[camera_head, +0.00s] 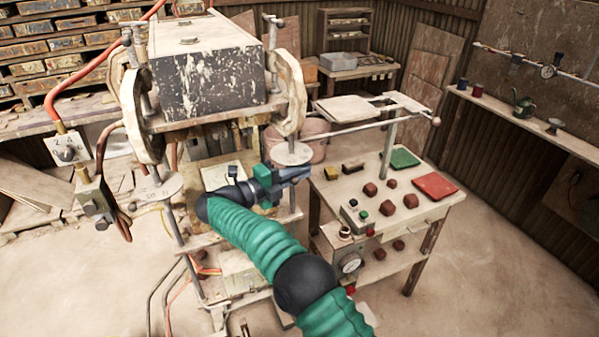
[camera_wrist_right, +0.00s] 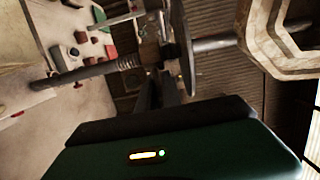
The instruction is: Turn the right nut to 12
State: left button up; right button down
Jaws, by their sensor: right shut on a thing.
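The press (camera_head: 210,80) stands at the left of the head view with an upright rod on each side. A pale round dial disc (camera_head: 292,153) sits on its right rod, and its marks are too small to read. My right gripper (camera_head: 296,174) reaches in just below this disc. In the wrist view the disc (camera_wrist_right: 183,48) is edge-on, and my right gripper's dark fingers (camera_wrist_right: 160,88) are shut on the right nut (camera_wrist_right: 152,53) beside it. The fingers hide part of the nut. The left dial disc (camera_head: 160,187) is on the left rod. My left gripper is not in view.
A wooden table (camera_head: 335,195) with dark red lumps, a green tray (camera_head: 402,158) and a red tray (camera_head: 435,186) stands right of the press. A control box with a 2-4 dial (camera_head: 66,150) is at left. The floor at right is clear.

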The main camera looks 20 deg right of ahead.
jog(key=shift+s+f, duration=0.1)
